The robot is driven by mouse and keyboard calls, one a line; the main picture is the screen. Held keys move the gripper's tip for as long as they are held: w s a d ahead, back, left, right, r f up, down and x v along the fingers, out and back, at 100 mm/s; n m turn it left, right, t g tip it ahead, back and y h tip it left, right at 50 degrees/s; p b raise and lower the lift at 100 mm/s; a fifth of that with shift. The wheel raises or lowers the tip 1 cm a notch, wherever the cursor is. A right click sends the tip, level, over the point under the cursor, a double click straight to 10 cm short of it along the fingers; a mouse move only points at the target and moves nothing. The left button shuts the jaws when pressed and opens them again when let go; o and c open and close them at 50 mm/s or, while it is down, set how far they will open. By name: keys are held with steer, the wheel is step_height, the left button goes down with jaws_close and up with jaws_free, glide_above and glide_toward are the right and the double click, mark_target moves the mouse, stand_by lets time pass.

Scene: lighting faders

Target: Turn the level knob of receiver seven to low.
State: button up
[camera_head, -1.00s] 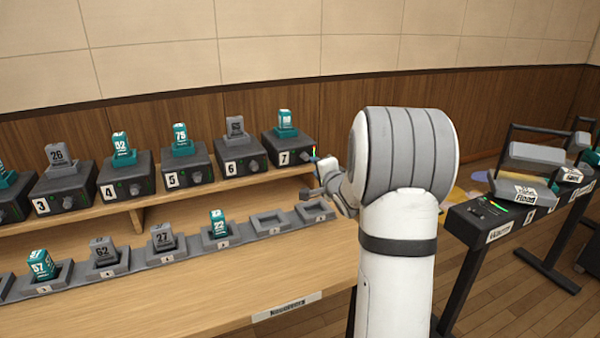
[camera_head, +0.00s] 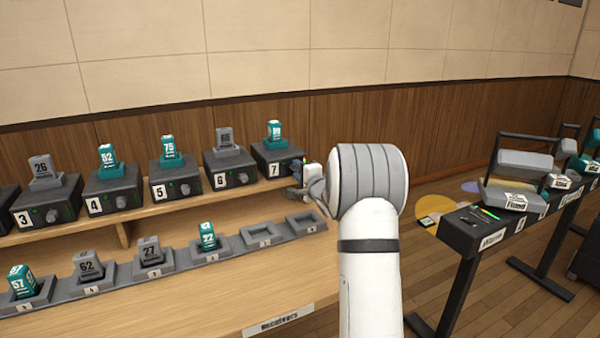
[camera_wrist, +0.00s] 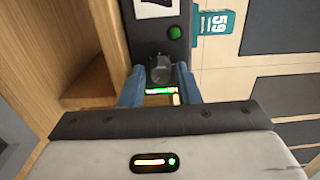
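Receiver seven (camera_head: 268,172) is a dark box marked 7 at the right end of the upper shelf, with a teal pack numbered 59 (camera_head: 274,134) standing in it. In the wrist view, its grey level knob (camera_wrist: 160,70) shows below a round green light (camera_wrist: 175,32). My gripper (camera_wrist: 160,78) is open, with one blue finger on each side of the knob and narrow gaps beside it. A small lit strip shows between the fingers. In the head view my gripper (camera_head: 297,180) is at the box's front right and hides the knob. Which level it points to is unclear.
Receiver six (camera_head: 230,170) stands close on the left, with more receivers beyond it. Below is a row of charging trays (camera_head: 262,236), two empty at the right end. A dark stand with handled lights (camera_head: 475,232) is on the right.

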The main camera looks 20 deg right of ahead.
steer(key=shift+c, duration=0.5)
jaws_close()
steer(key=shift+d, duration=0.1)
steer(key=shift+n, duration=0.3)
